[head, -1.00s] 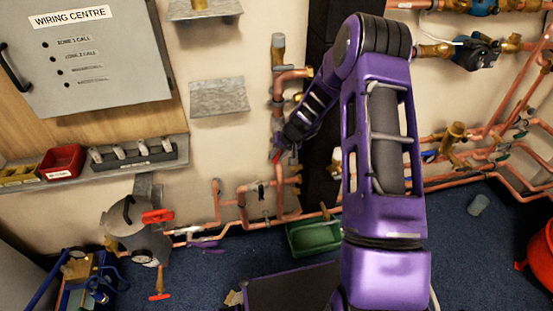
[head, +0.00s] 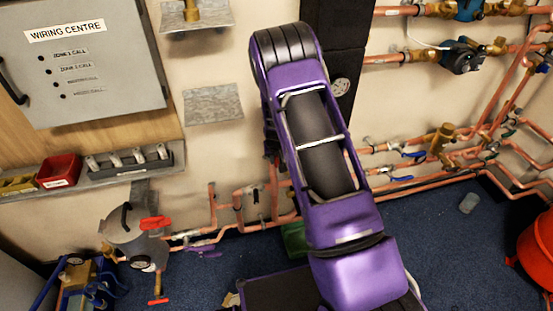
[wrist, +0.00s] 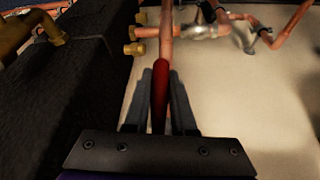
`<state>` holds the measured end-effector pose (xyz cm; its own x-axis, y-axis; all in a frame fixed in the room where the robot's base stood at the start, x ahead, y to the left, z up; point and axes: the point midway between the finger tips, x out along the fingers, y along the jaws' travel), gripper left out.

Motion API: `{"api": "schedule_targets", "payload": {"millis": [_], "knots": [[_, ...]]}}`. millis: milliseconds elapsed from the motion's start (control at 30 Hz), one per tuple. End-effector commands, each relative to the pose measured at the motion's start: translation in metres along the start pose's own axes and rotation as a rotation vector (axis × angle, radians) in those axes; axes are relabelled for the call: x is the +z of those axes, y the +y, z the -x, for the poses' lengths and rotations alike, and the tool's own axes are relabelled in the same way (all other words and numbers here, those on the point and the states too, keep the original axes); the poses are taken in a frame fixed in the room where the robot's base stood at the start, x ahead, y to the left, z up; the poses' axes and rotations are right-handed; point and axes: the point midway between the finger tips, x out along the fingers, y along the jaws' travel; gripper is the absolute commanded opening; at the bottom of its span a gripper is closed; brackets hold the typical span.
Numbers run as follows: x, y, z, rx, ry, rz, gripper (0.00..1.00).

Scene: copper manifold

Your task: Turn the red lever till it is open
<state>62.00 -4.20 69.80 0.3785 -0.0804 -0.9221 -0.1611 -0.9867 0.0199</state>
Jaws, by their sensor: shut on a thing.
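In the wrist view the red lever (wrist: 160,98) runs lengthwise between the two dark fingers of my gripper (wrist: 161,76). The fingers are closed on it from both sides. A copper pipe (wrist: 167,22) shows just beyond the lever's far end, with a silver fitting (wrist: 196,32) to its right. Where the lever joins its valve is not clear. In the head view my purple arm hides the gripper and the lever.
A black column (wrist: 75,95) stands close on the left in the wrist view, with brass fittings (wrist: 134,48) at its edge. Pale wall (wrist: 250,105) lies to the right. In the head view, copper pipes (head: 390,160) run right of my arm and a green tray (head: 293,240) is partly hidden.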

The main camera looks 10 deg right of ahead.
Motion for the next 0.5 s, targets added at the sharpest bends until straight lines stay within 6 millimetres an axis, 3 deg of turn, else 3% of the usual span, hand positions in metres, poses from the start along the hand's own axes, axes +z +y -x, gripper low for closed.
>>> {"api": "schedule_targets", "payload": {"millis": [167,200,333,500], "knots": [[0.0014,0.0012,-0.0008,0.002,-0.002,0.002,0.00],[0.0015,0.0013,-0.0009,0.002,-0.002,0.002,0.27],[0.0014,0.0013,-0.0008,0.001,-0.002,0.002,0.51],[0.0009,0.0010,-0.0006,0.001,-0.001,0.001,0.53]]}}
